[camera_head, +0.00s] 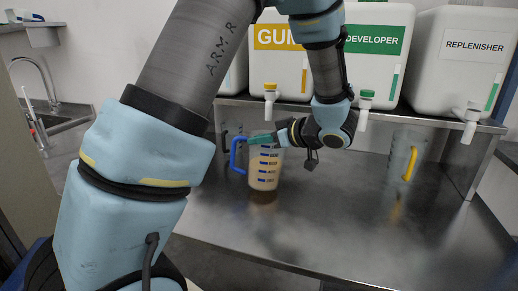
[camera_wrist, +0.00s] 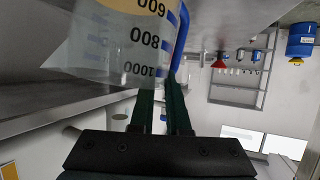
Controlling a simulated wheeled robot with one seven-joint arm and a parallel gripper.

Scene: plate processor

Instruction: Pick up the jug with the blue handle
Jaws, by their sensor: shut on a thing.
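The jug with the blue handle (camera_head: 265,172) is a clear measuring jug with dark blue markings and a light brown liquid. It is upright above the steel counter; whether its base touches the counter I cannot tell. Its blue handle (camera_head: 236,156) is on the left side. My gripper (camera_head: 254,140) reaches in from the right over the jug's rim and is shut on the upper handle side. In the wrist view, the jug (camera_wrist: 112,45) appears inverted, with marks 600, 800 and 1000. The blue handle (camera_wrist: 181,42) meets the dark green fingers (camera_wrist: 161,88) there.
A jug with a yellow handle (camera_head: 407,160) stands to the right, and a dark-handled jug (camera_head: 226,140) is behind at left. Above, a shelf holds white containers labelled DEVELOPER (camera_head: 377,50) and REPLENISHER (camera_head: 462,60), with taps hanging over its edge. The front counter (camera_head: 330,225) is clear.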

